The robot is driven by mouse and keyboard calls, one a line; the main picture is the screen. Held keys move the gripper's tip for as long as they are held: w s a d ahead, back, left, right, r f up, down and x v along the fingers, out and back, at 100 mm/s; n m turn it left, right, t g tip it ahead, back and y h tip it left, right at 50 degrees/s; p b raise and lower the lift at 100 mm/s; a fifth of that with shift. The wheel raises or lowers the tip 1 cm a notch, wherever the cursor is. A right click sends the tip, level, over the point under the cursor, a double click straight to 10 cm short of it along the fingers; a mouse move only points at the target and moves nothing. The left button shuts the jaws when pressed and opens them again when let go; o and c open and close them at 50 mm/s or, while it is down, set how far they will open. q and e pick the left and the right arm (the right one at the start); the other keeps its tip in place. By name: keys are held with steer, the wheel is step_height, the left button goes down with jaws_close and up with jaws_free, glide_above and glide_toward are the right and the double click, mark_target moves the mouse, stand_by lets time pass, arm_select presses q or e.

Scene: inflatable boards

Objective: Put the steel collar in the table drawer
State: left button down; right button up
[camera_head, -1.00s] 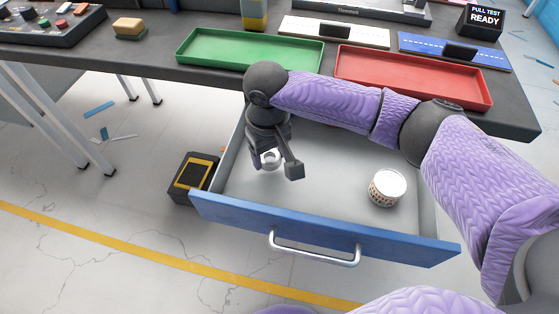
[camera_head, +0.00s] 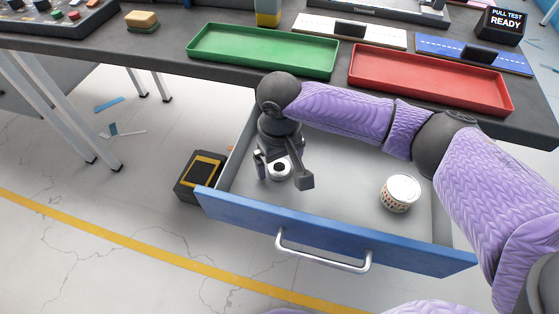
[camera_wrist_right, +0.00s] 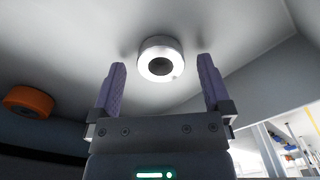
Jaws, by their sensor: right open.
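The steel collar (camera_head: 280,170) is a small pale ring with a dark hole. It lies on the floor of the open table drawer (camera_head: 338,187), towards its left side. In the right wrist view the collar (camera_wrist_right: 160,59) sits just beyond the fingertips, centred between them with room on both sides. My right gripper (camera_head: 284,175) is inside the drawer, open and empty, with its fingers either side of the collar; in the wrist view the fingers (camera_wrist_right: 161,66) are apart. My left gripper is not in view.
A white-lidded can (camera_head: 399,193) stands in the drawer's right part. The blue drawer front has a metal handle (camera_head: 322,253). A green tray (camera_head: 262,49) and a red tray (camera_head: 430,79) lie on the tabletop. A black and yellow box (camera_head: 200,174) is on the floor left of the drawer.

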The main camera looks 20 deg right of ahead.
mark_target(279, 172)
arm_select(q)
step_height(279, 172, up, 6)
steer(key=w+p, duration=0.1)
steer(key=p, duration=0.5)
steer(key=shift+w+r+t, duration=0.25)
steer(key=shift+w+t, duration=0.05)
arm_select(e)
step_height(279, 172, up, 12)
steer(key=shift+f, duration=0.25)
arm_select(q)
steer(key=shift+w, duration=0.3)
